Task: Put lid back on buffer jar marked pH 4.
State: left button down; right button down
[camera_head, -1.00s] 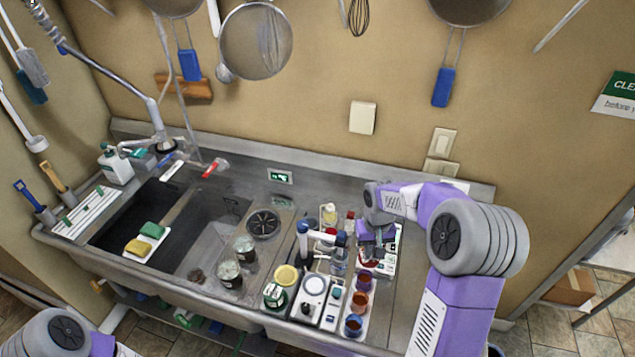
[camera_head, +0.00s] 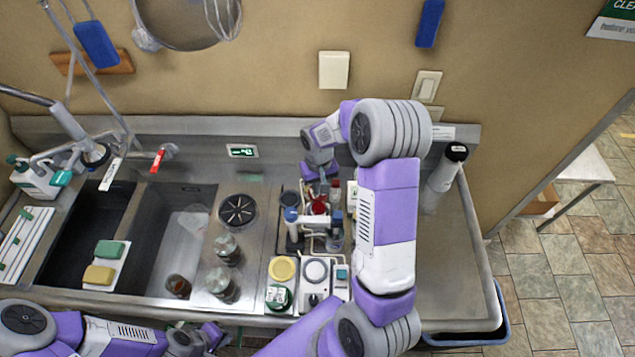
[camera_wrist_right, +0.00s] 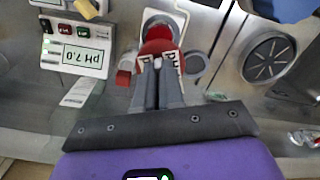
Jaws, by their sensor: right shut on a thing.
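My right gripper (camera_wrist_right: 158,80) is shut on a red rounded thing (camera_wrist_right: 157,47) that looks like the jar lid. In the head view a red round thing (camera_head: 319,205) shows just below the right gripper (camera_head: 321,174). Beyond the fingers in the right wrist view is a darker red round surface (camera_wrist_right: 161,31) with a pale rim; I cannot tell whether it is the open jar. White labels reading "pH" show on both sides of the fingers, their numbers hidden. My left gripper (camera_head: 213,338) is low at the front edge, away from the jars; its jaws are too small to read.
A small red-capped bottle (camera_wrist_right: 124,78) and a grey round lid (camera_wrist_right: 196,65) flank the fingers.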

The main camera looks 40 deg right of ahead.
aim_at(319, 196)
jog(key=shift+s+f+b, duration=0.1)
jog(key=shift+f+b, duration=0.4)
jog(key=shift+f, duration=0.35)
jog(key=shift+f+b, duration=1.3)
jog(key=shift+f, duration=0.45)
jog(key=shift+f+b, duration=0.15)
jog(key=shift+b, duration=0.35)
dwell(0.6)
jog(key=c, duration=1.2)
grip_release()
jog(key=shift+o, duration=0.5)
jog(key=o, duration=0.4)
